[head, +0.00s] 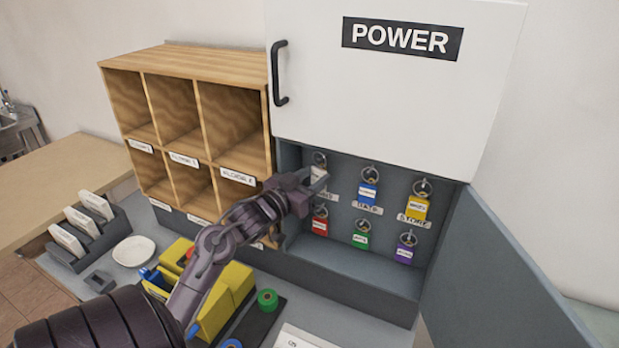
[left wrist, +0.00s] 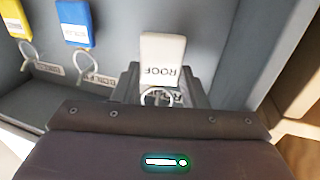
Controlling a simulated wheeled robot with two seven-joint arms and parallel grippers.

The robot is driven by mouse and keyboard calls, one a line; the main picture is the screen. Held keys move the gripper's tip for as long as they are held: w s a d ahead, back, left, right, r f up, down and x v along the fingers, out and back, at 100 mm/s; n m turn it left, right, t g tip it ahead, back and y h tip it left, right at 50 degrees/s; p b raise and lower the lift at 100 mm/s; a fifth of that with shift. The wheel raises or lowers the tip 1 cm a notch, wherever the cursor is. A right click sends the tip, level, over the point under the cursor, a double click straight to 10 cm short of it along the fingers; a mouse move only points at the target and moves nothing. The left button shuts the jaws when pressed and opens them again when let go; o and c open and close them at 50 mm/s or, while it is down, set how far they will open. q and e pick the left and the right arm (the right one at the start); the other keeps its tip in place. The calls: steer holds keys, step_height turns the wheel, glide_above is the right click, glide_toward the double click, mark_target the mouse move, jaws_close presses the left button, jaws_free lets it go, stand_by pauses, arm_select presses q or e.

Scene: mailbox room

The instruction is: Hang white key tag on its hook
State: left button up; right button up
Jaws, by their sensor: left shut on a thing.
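The white key tag (head: 319,172), marked ROOF, is at the top left hook position inside the open grey key cabinet (head: 375,280). My left gripper (head: 317,186) reaches in from the left and is shut on it. In the left wrist view, which is upside down, the white tag (left wrist: 163,58) stands out between the fingertips (left wrist: 163,88), with its metal ring (left wrist: 157,97) close to them. A ring (head: 320,158) shows at the top left hook in the head view; I cannot tell whether it hangs there. My right gripper is not in view.
Blue (head: 368,194), yellow (head: 417,207), red (head: 320,222), green (head: 361,235) and purple (head: 405,250) tags hang nearby. The cabinet's grey door (head: 500,270) stands open at right. A white POWER box (head: 400,95) is above. Wooden pigeonholes (head: 185,60) stand left.

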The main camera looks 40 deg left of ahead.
arm_select(q)
steer(key=shift+d+f, duration=0.1)
steer(key=shift+f, duration=0.55)
steer(key=o, duration=1.1)
steer(key=s+b, duration=0.2)
steer(key=s, duration=0.5)
steer(key=shift+s+r+b, duration=0.35)
steer(key=shift+s+r, duration=0.05)
steer(key=shift+r, duration=0.05)
steer(key=shift+d, duration=0.1)
